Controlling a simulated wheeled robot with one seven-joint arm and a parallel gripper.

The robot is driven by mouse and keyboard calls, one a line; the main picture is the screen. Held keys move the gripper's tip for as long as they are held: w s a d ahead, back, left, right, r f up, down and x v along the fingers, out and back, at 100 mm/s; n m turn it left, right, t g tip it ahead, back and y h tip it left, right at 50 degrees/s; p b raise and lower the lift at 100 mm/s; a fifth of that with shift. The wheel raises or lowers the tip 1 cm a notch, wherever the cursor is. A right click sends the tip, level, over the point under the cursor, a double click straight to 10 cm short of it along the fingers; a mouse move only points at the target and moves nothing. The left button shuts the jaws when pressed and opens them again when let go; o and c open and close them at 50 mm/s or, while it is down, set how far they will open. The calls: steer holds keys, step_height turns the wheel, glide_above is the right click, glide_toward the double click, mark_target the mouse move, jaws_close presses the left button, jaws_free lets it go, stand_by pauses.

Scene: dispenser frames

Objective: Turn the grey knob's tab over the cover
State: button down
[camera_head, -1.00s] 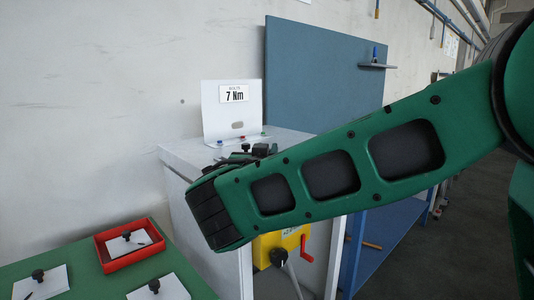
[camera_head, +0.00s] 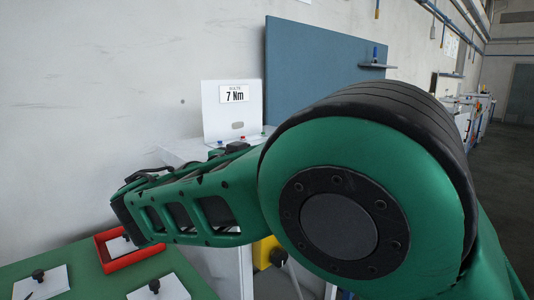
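My gripper itself does not show. No grey knob with a tab and no cover can be made out; the arm hides most of the cabinet top and front. A part of a yellow box (camera_head: 264,251) with a black round part shows below my arm. Whether the knob is on it cannot be told.
A white cabinet (camera_head: 172,157) carries an upright white panel (camera_head: 217,127) marked 7 Nm. A green table (camera_head: 92,286) at the lower left holds a red tray (camera_head: 108,267) and white cards (camera_head: 48,283) with black knobs. A blue board (camera_head: 320,70) stands behind.

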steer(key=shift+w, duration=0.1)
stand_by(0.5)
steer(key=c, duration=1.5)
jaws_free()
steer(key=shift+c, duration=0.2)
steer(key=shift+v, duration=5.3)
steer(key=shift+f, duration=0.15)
